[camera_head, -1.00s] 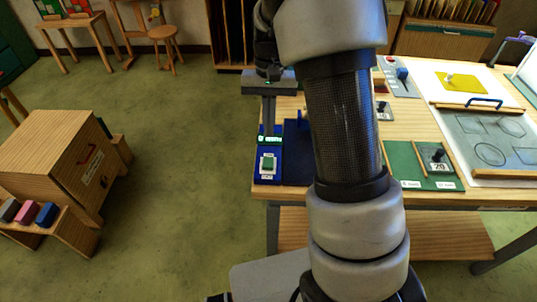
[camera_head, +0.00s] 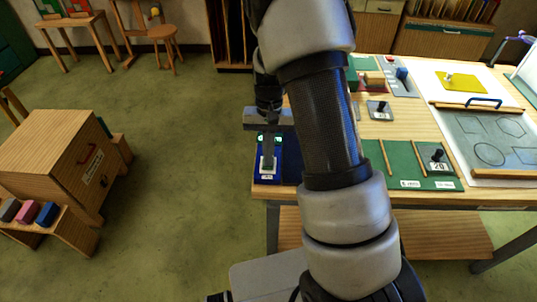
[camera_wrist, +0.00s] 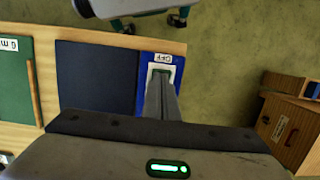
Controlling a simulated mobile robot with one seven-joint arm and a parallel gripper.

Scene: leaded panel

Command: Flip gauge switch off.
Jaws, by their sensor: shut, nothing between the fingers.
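The gauge switch sits on a blue plate (camera_head: 260,178) at the left edge of the table; the plate also shows in the wrist view (camera_wrist: 144,71). A white label reading OFF (camera_wrist: 163,58) is on the plate. My gripper (camera_head: 268,166) is shut and empty, fingers pointing down over the switch. In the wrist view, the fingertips of my gripper (camera_wrist: 161,74) lie close to the OFF label. The fingers hide most of the switch. I cannot tell whether they touch it or which way it is set.
A dark blue mat (camera_wrist: 95,78) lies beside the plate. A green board (camera_head: 410,160) with wooden strips and a black knob is farther right on the table (camera_head: 365,135). A wooden cabinet (camera_head: 65,150) stands on the floor at left, with open floor between.

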